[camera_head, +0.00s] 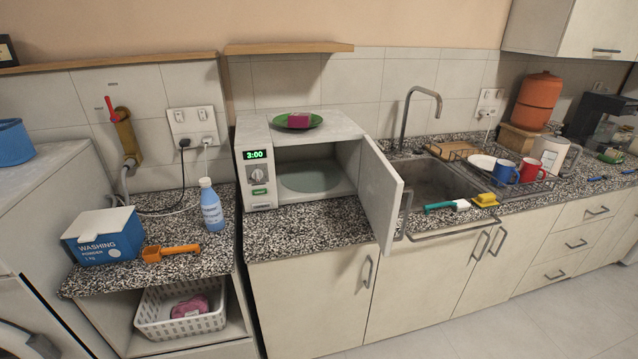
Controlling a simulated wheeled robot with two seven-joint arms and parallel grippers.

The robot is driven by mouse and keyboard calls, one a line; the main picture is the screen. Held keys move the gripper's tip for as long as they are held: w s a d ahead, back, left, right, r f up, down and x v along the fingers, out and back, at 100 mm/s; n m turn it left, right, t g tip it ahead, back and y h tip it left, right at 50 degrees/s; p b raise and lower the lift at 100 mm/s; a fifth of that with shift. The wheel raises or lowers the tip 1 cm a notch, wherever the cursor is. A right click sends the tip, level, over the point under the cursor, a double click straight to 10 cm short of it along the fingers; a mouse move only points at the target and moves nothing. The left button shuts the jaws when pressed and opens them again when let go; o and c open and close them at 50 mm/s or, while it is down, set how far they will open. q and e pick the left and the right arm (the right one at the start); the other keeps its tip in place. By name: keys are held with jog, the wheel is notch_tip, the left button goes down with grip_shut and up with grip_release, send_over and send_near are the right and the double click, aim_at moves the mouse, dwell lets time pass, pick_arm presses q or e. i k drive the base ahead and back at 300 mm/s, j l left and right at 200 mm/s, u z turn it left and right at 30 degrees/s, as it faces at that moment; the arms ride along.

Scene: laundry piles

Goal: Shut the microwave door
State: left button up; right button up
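The white microwave (258,190) stands on the speckled counter in the middle of the view, with its control panel and green "3:00" display on the left of its front. Its door (382,195) is hinged on the right and stands wide open, swung out toward me past the counter's front edge. A grey handle (406,214) shows at the door's free edge. The lit cavity holds a pale round turntable (310,177) and no food that I can see. Neither of my grippers is in view.
A green plate (315,122) with a dark pink block (299,120) lies on top of the microwave. The sink (440,180) is right of the door, with a teal-handled brush (445,206) at its front. A washing powder box (103,234) and blue bottle (211,208) stand left.

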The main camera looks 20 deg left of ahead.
aim_at(381, 189)
jog(key=i+l+u, duration=0.15)
jog(key=u, duration=0.2)
jog(key=i+l+u, duration=0.1)
jog(key=l+u, duration=0.25)
jog(key=i+l+u, duration=0.1)
jog(key=l+u, duration=0.55)
jog(key=i+l, duration=0.05)
jog(key=l, duration=0.05)
